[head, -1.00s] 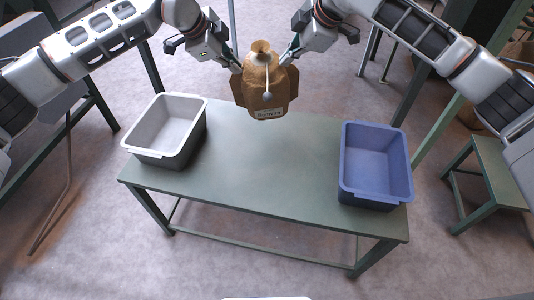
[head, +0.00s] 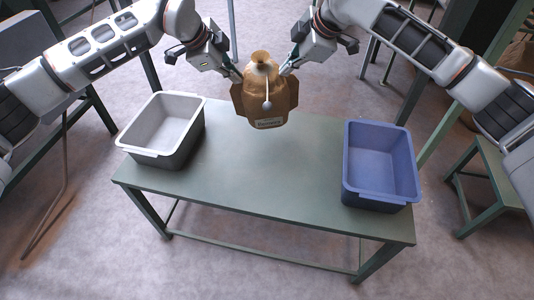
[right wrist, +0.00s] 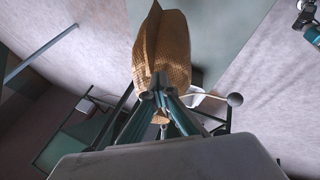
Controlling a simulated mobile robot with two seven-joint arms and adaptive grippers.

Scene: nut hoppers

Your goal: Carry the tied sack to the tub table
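The tied brown sack (head: 266,97) hangs upright between my two grippers, over the far edge of the green tub table (head: 262,178). Its neck is gathered at the top, a cord with a pale ball hangs down its front, and a label shows low down. My left gripper (head: 237,76) is shut on the sack's upper left side. My right gripper (head: 285,70) is shut on its upper right side. In the right wrist view the fingers (right wrist: 160,100) meet on the sack's cloth (right wrist: 162,50). Whether the underside touches the table is hard to tell.
A grey tub (head: 163,128) stands on the table's left end and a blue tub (head: 380,165) on its right end. The tabletop between them is clear. A low green stool (head: 495,170) stands on the floor to the right. Green frames stand at both sides.

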